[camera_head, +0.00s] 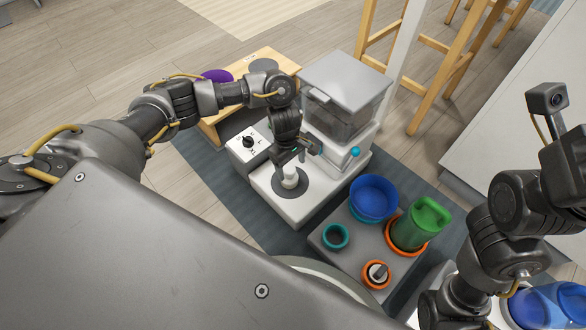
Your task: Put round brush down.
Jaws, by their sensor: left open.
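My left gripper (296,158) points down over a dark round pad (275,190) on a white base. It is open. A small pale upright piece with a round top (290,179) stands on the pad just below the fingers. It may be the round brush, but its bristles cannot be made out. The fingers hide part of its top, and I cannot tell whether they touch it. My right arm (510,205) comes in at the right edge and bends down to the bottom; its fingers do not show.
A clear-sided bin (345,95) stands behind the pad, with a switch box (247,145) to its left. A grey tray (372,236) on the right holds a blue bowl (374,199), a green jug (421,224), a teal cup (335,236) and an orange-ringed holder (376,275).

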